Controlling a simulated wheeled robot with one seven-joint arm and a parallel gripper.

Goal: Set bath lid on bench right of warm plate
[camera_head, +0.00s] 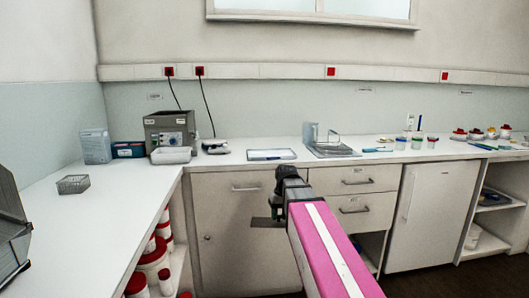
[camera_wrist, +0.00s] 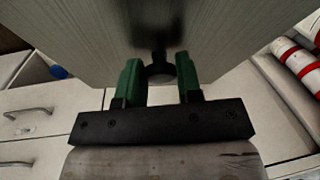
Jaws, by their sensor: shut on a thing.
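The bath lid (camera_wrist: 85,35) is a brushed grey metal plate that fills the upper part of the wrist view. My gripper (camera_wrist: 160,80) has its green fingers shut on the dark knob of the lid. In the head view my gripper (camera_head: 276,208) hangs in front of the white cabinet, below bench height, and a dark flat edge beside it seems to be the lid (camera_head: 262,222).
A grey box with a dial (camera_head: 170,130) stands at the left back. Small pots (camera_head: 417,142) stand farther right.

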